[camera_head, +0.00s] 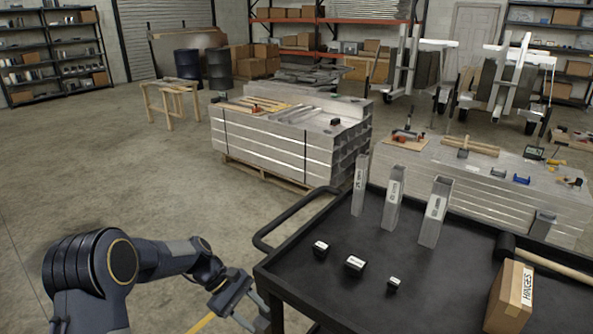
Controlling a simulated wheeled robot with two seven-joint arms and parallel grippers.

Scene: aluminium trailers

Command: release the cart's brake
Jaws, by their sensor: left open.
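The black cart (272,268) stands at the lower right, with a dark push handle (283,218) along its left end. Its wheels and any brake on it are not in view, below the frame or behind the tray. My left gripper (254,312) is open and empty, low beside the cart's front left corner. Its fingers point down and to the right, close to the cart's side. I cannot tell whether they touch it. My right gripper is not in view.
On the cart stand several upright aluminium tubes (435,212), small black blocks (355,263), a HINGES box (511,297) and a mallet (545,263). Behind it are strapped aluminium stacks (262,147). The concrete floor at left is clear, with a yellow strip (201,323) near the gripper.

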